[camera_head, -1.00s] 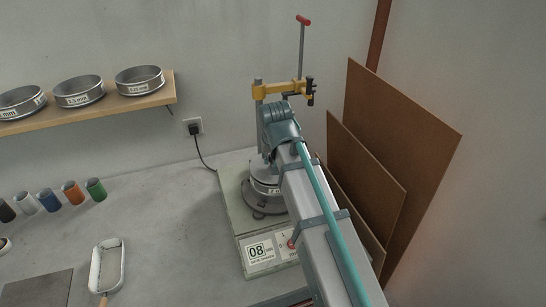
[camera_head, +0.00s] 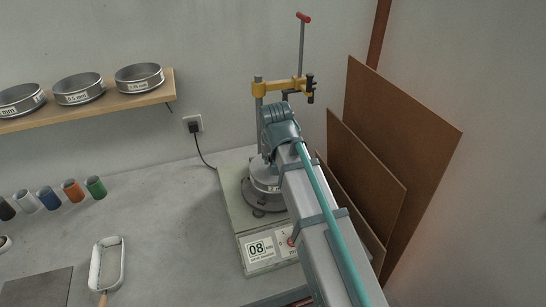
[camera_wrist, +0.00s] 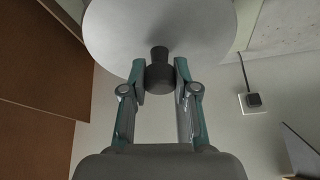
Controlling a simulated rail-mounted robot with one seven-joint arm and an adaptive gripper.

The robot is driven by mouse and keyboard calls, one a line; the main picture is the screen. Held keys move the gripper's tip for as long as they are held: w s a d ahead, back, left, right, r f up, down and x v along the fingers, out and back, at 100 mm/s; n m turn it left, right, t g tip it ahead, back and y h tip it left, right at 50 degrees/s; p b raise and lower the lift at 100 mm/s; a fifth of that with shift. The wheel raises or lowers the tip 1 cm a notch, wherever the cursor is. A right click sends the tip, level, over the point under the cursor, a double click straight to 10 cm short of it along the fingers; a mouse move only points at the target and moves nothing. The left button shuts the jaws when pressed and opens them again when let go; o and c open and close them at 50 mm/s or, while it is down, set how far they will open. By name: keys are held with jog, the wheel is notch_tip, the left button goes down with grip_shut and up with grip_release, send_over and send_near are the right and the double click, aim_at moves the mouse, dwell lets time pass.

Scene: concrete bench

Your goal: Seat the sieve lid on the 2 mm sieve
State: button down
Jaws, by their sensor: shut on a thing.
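The sieve lid shows in the wrist view as a broad pale disc (camera_wrist: 115,35) with a dark knob (camera_wrist: 160,77). My gripper (camera_wrist: 160,75) is shut on this knob, one finger on each side. In the head view the metal sieve stack (camera_head: 258,188), with a partly hidden white label, stands on the shaker (camera_head: 240,221). The lid is directly over the stack; whether it touches the rim cannot be told. My arm hides the stack's right side and most of the gripper.
A yellow clamp (camera_head: 284,87) on a post stands behind the stack. Brown boards (camera_head: 365,165) lean to the right. Sieves sit on the shelf (camera_head: 150,97) at left. A wall socket (camera_head: 193,124) with a cable is behind.

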dwell(0.3)
jog(key=c, duration=0.8)
grip_release()
jog(key=v, duration=1.2)
